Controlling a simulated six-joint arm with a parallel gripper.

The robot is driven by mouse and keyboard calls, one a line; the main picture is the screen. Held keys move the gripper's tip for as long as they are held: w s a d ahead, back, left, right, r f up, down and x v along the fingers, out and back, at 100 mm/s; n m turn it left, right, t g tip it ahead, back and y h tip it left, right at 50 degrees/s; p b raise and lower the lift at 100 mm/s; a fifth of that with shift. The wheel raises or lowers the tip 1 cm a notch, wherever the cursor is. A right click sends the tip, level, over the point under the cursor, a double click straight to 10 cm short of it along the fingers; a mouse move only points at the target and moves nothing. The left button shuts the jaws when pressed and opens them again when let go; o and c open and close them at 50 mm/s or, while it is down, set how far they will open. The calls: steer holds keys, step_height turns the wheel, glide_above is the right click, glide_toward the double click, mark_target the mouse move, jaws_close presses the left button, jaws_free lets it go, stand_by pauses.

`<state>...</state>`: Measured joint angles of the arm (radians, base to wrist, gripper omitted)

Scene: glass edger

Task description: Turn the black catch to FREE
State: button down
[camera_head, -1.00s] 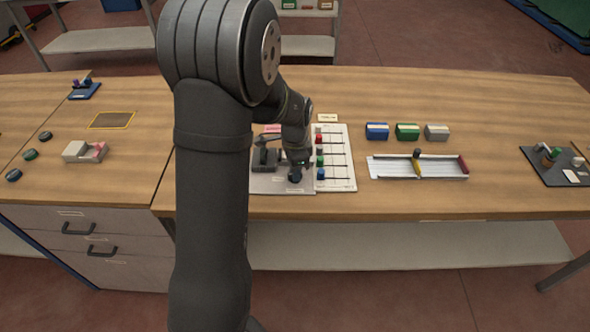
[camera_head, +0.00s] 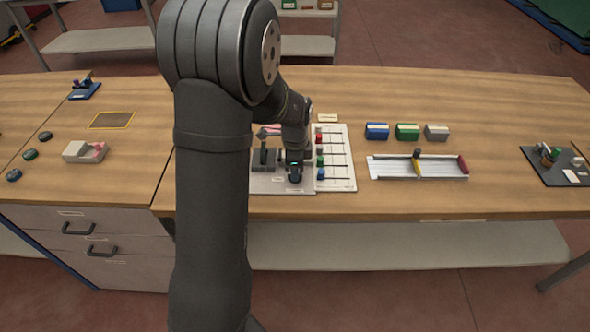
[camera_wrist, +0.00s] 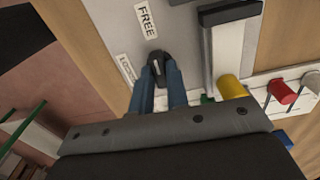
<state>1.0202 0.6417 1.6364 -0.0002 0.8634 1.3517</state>
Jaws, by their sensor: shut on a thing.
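The black catch (camera_wrist: 158,57) sits on a pale grey plate (camera_wrist: 182,38) in the wrist view. My gripper (camera_wrist: 161,74) has its two blue fingers shut on the catch, one on each side. A FREE label (camera_wrist: 146,20) lies beyond the catch, and a second label (camera_wrist: 125,68), which seems to read LOCK, lies to its left. The fingers hide part of the catch, so I cannot tell exactly which label it points at. In the head view my gripper (camera_head: 295,176) is down at the plate (camera_head: 268,187), and the catch is hidden there.
A grey upright with a black top (camera_wrist: 230,12) stands right of the catch. A white board (camera_head: 340,170) with coloured knobs adjoins the plate on the right. Blue, green and grey blocks (camera_head: 407,131) and a white rail tray (camera_head: 418,167) stand farther right. Bare wood lies between.

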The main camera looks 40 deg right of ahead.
steer(key=c, duration=1.4)
jaws_free()
step_height(320, 180, up, 17)
steer(key=shift+r, duration=0.2)
step_height(320, 180, down, 18)
steer(key=shift+r, duration=0.25)
steer(key=shift+r, duration=0.1)
